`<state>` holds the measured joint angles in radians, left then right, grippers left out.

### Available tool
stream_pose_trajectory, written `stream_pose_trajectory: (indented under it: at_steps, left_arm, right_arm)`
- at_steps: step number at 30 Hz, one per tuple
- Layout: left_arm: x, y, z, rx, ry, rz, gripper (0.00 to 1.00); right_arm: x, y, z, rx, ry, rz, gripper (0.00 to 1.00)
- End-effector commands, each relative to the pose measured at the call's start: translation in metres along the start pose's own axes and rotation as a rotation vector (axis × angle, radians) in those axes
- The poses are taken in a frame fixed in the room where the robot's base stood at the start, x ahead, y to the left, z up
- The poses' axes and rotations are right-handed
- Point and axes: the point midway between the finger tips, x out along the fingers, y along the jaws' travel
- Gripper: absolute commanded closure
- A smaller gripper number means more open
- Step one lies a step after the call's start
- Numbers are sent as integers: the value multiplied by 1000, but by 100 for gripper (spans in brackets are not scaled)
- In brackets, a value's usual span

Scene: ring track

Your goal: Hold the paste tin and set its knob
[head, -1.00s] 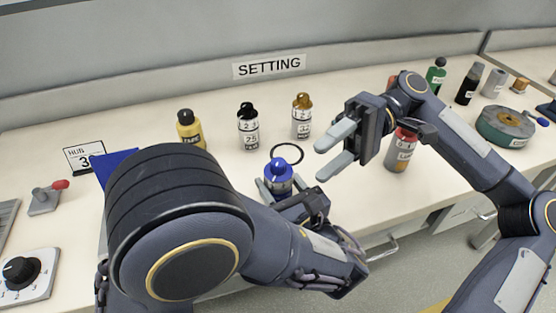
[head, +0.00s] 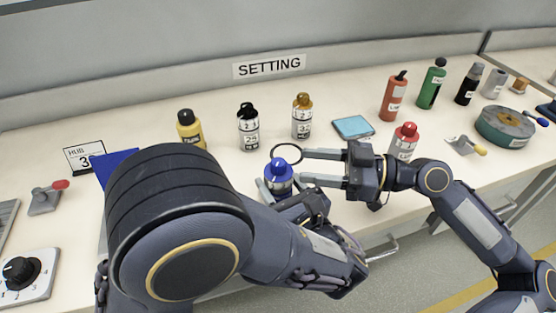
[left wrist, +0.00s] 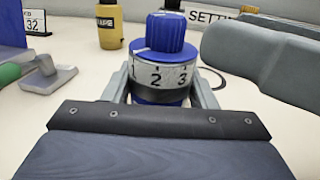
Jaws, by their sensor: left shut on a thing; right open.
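A blue tin (head: 278,186) with a ribbed blue knob (left wrist: 165,32) and a white numbered band stands at the bench's front middle. I take it as the paste tin; its name is not readable. The left wrist view shows 1, 2 and 3 on its band, with a white mark at the knob's left. My left gripper (left wrist: 163,95) is shut around its body, a finger on each side. My right gripper (head: 303,166) is open, its fingers pointing left, just right of the knob. One of its fingers looms at the upper right in the left wrist view.
A black ring (head: 287,153) lies behind the tin. Yellow (head: 190,129), black (head: 248,128) and orange-topped (head: 302,117) containers stand behind. A red-topped tin (head: 404,141) and blue pad (head: 353,127) are at right. A card stand (head: 85,157) is at left.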

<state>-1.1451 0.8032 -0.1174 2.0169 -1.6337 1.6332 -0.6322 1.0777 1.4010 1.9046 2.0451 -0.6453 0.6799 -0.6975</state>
Motion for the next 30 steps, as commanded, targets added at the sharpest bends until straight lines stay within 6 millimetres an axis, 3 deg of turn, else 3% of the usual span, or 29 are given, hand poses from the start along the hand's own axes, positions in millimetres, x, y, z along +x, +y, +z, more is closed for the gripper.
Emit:
stream_pose_trajectory:
  at_steps: [3,9,15,23,30]
  left_arm:
    - [0,0,0,0,0,1,75]
    - [0,0,0,0,0,1,75]
    - [0,0,0,1,0,1,75]
    - [0,0,0,0,0,1,75]
    - [0,0,0,0,0,1,75]
  right_arm:
    - [27,-2,0,-1,-2,-6,53]
    - [58,-1,0,1,-2,-4,53]
    - [71,0,0,3,-1,-2,53]
    - [72,0,0,4,-2,-1,53]
    - [72,0,0,4,-1,-1,81]
